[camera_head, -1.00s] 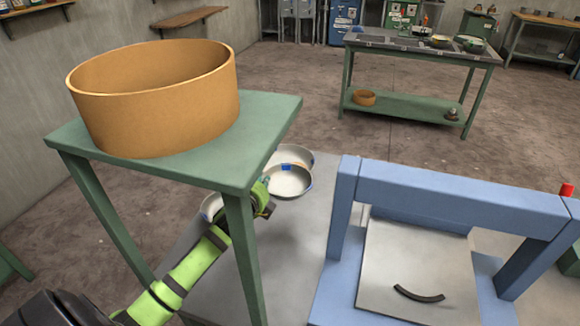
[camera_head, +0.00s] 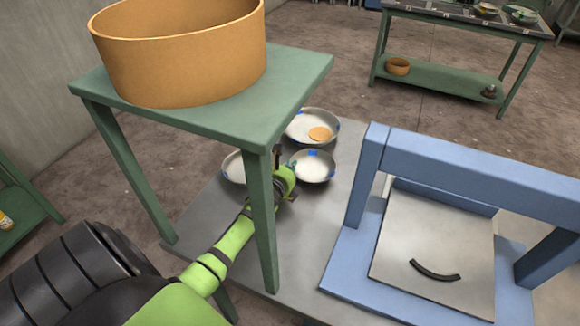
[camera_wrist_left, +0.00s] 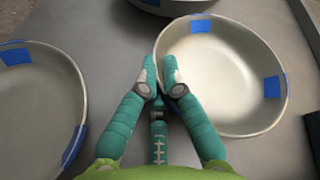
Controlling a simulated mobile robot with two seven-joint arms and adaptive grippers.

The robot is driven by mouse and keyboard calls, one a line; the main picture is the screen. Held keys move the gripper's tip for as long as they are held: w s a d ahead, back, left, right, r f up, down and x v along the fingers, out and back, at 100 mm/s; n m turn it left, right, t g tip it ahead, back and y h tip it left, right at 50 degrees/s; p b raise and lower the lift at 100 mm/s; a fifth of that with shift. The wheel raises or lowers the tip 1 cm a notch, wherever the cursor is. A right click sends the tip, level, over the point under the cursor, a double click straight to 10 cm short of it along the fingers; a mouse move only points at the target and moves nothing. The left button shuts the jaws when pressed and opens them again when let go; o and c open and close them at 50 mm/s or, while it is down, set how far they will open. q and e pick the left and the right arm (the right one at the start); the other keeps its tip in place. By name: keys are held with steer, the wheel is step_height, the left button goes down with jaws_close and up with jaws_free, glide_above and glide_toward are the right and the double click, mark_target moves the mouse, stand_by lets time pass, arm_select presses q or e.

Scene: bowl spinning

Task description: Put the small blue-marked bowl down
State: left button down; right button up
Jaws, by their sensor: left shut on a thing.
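The small blue-marked bowl (camera_head: 313,168) is pale inside with blue patches on its rim, and it sits upright over the grey surface. It fills the upper right of the left wrist view (camera_wrist_left: 225,75). My left gripper (camera_wrist_left: 162,78) is shut on its near left rim. In the head view this gripper (camera_head: 289,172) is partly behind the green table's leg. I cannot tell whether the bowl touches the grey surface. A second blue-marked bowl (camera_wrist_left: 35,100) lies to the left, apart from the gripper. My right gripper is out of view.
A larger bowl (camera_head: 300,125) with a tan disc stands just behind. A green table (camera_head: 290,85) carrying a wide orange-brown ring (camera_head: 185,60) overhangs the left side. A blue frame (camera_head: 470,165) stands right. Bare grey surface (camera_head: 325,215) lies in front.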

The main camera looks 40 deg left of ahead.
arm_select(q)
steer(key=shift+f, duration=0.1)
steer(key=c, duration=1.4)
jaws_free()
